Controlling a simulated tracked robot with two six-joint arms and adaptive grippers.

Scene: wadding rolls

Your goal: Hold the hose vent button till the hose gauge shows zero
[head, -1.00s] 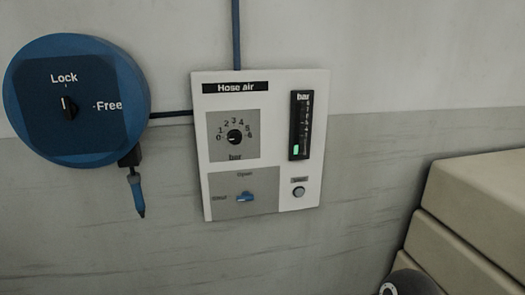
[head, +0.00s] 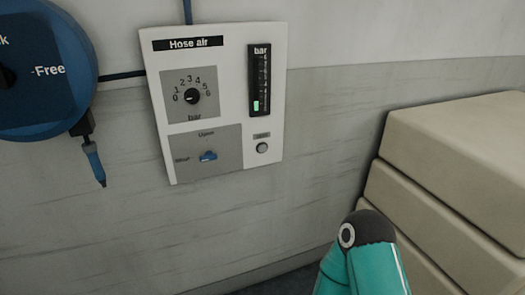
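The white Hose air panel (head: 222,130) is on the wall, left of the picture's middle. Its small round grey vent button (head: 262,148) sits at the lower right under a tiny label too small to read. The hose gauge (head: 259,80) is a black upright bar strip with a short green bar near its bottom end, a little above the lowest part. Nothing touches the button. Part of my teal arm shows at the bottom, right of the panel and apart from it. Neither of my grippers is in view.
The panel also has a black pressure dial (head: 192,97) and a blue valve lever (head: 208,156) lying about level. A blue hose reel (head: 45,75) with a hanging nozzle (head: 94,163) is at the left. Stacked cream blocks (head: 455,150) fill the right side.

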